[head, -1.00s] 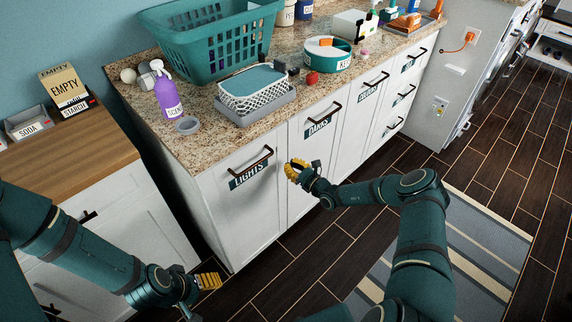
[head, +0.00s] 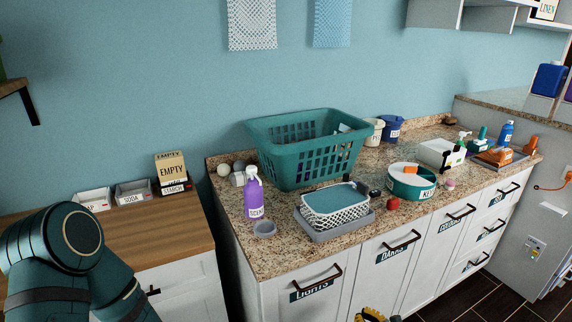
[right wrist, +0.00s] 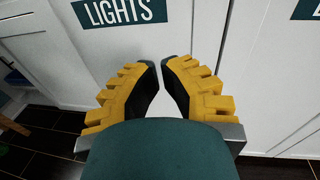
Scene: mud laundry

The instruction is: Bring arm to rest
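My right gripper (head: 372,314) shows only as a yellow tip at the bottom edge of the head view, in front of the white cabinet fronts. In the right wrist view its two yellow fingers (right wrist: 161,65) converge until their tips almost meet, with nothing between them. They point at the white cabinet front (right wrist: 205,25), below the LIGHTS label (right wrist: 120,12). My left arm (head: 75,255) is at the lower left of the head view, in front of the wooden-topped cabinet. My left gripper is out of view.
The granite counter (head: 285,250) holds a teal basket (head: 300,150), a purple bottle (head: 253,197), a white wire basket (head: 335,208) and several containers. The LIGHTS front (head: 315,290) and its neighbours are closed. The wooden top (head: 150,235) carries small boxes. Dark floor (right wrist: 40,130) lies below.

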